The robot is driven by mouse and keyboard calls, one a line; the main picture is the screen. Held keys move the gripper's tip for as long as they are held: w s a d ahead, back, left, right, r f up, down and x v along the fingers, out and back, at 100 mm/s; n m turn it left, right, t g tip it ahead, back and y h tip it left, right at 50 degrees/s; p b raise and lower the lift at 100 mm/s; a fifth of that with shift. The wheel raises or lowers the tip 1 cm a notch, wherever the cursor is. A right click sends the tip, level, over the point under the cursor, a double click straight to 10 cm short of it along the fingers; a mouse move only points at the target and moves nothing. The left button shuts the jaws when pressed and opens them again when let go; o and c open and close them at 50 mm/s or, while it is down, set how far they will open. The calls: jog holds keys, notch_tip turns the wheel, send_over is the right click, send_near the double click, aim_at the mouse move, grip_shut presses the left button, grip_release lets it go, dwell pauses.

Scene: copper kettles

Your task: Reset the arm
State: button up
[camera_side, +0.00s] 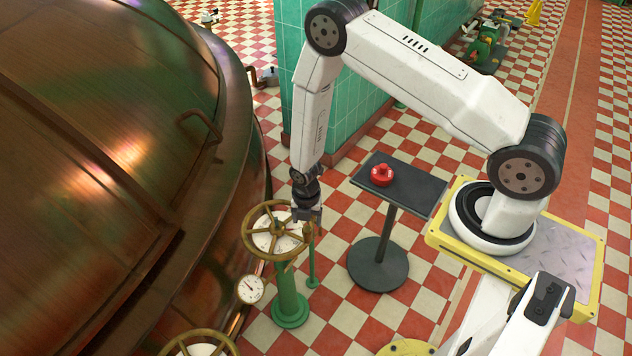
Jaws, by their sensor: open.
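My arm is white with dark joints and bends over from its mount at the right. My gripper (306,214) points down at the right rim of a brass handwheel (262,214). Its fingers are dark and small in the picture. The jaws look open, and I cannot tell whether they touch the rim. The handwheel sits on a green valve post (289,300), with a pale dial face under its spokes.
A large copper kettle (110,170) fills the left side. A dark stand (402,187) carries a red valve-like knob (382,174). A gauge (250,289) and a second handwheel (200,346) are lower left. A green tiled wall (345,105) stands behind my arm. Checkered floor lies open around the stand.

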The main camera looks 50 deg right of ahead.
jog(key=shift+w+r+m, duration=0.15)
jog(key=shift+r+m, duration=0.15)
jog(key=shift+r, duration=0.25)
jog(key=s+r+m+t, duration=0.1)
jog(key=s+r+m, duration=0.3)
jog(key=r+m, duration=0.7)
jog(key=s+r+m+t, duration=0.1)
jog(key=s+r+m, duration=0.4)
jog(key=r+m, duration=0.6)
jog(key=shift+d+r+m+t, duration=0.2)
jog(key=shift+r+m+t, duration=0.1)
jog(key=shift+r, duration=2.75)
jog(key=shift+s, duration=0.1)
